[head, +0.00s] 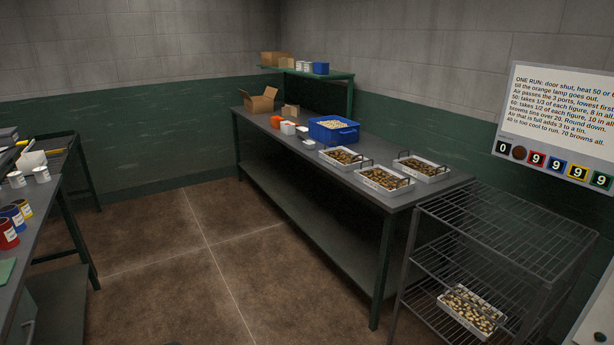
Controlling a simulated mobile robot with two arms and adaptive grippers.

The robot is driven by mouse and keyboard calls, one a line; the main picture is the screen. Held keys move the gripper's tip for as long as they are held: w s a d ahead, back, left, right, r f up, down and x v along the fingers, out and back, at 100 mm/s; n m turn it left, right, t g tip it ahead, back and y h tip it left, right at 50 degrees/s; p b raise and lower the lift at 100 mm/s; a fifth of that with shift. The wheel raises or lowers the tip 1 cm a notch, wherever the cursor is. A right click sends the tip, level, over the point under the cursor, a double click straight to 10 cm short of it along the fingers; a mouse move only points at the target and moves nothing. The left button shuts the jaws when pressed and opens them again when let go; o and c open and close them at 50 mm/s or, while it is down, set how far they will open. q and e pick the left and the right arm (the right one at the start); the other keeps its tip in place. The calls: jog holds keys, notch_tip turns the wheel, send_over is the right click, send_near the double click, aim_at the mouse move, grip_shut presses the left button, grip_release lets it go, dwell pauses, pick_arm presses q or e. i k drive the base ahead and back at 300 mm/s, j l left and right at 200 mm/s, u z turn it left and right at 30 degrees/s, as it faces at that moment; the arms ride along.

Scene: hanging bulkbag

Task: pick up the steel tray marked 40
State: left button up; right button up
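Three steel trays filled with small brown and pale pieces stand on the long dark bench: one at the left (327,155), one nearest the front (378,187), and one at the right (440,178). Dark handles rise from their ends. A fourth steel tray (462,321), with paler pieces, sits on a low shelf of the wire rack. No number is readable on any tray, so I cannot tell which is marked 40. Neither of my grippers shows in the head view.
The wire rack (499,215) stands at the bench's right end. A blue crate (333,133), small tubs and an open carton (260,102) are on the bench (400,197). Paint-like cans (8,235) stand on a left table. The floor (190,255) between is clear.

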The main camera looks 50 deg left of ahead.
aim_at(389, 183)
jog(key=u, duration=1.2)
jog(key=i+u, duration=0.1)
jog(key=i, duration=0.95)
jog(key=l, duration=0.05)
